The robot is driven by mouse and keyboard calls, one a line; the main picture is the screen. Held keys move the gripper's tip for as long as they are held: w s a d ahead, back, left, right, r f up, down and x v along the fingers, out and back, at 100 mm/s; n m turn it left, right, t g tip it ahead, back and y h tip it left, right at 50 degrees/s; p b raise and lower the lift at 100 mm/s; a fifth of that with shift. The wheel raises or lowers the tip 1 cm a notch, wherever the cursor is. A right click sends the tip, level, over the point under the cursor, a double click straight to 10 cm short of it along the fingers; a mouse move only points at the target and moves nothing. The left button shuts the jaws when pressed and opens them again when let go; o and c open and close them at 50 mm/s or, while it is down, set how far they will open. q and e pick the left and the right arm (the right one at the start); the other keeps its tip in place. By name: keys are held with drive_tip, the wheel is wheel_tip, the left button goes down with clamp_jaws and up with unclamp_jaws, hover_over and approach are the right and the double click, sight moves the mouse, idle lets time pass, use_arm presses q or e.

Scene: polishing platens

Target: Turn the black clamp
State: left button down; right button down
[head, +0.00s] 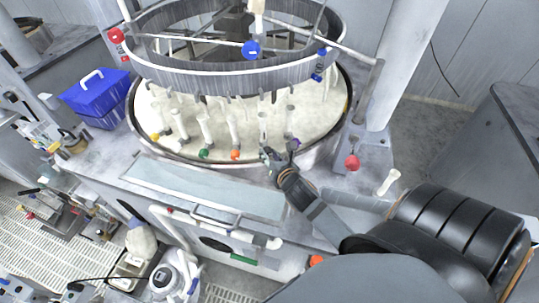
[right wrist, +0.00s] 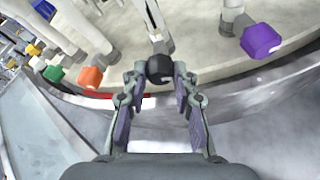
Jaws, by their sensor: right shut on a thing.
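The black clamp (right wrist: 160,69) is a small dark knob at the foot of a white post on the platen's rim. In the right wrist view it sits between the fingertips of my right gripper (right wrist: 157,82), and the fingers are closed on its sides. In the head view my right gripper (head: 275,158) reaches the front edge of the round platen (head: 220,135) and hides the black clamp. My left gripper is not seen in either view.
An orange clamp (right wrist: 90,77) and a green clamp (right wrist: 53,73) stand left of the black one. A purple clamp (right wrist: 261,41) stands close on its right. A grey ring (head: 220,80) hangs above the platen. A blue box (head: 95,95) stands at left.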

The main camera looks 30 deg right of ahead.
drive_tip(key=shift+a+n+g+h, duration=0.15)
drive_tip(key=shift+n+g+h, duration=0.45)
drive_tip(key=shift+n+h, duration=1.3)
drive_tip(key=shift+n, duration=0.5)
drive_tip(key=c, duration=1)
unclamp_jaws()
drive_tip(key=shift+c, duration=0.2)
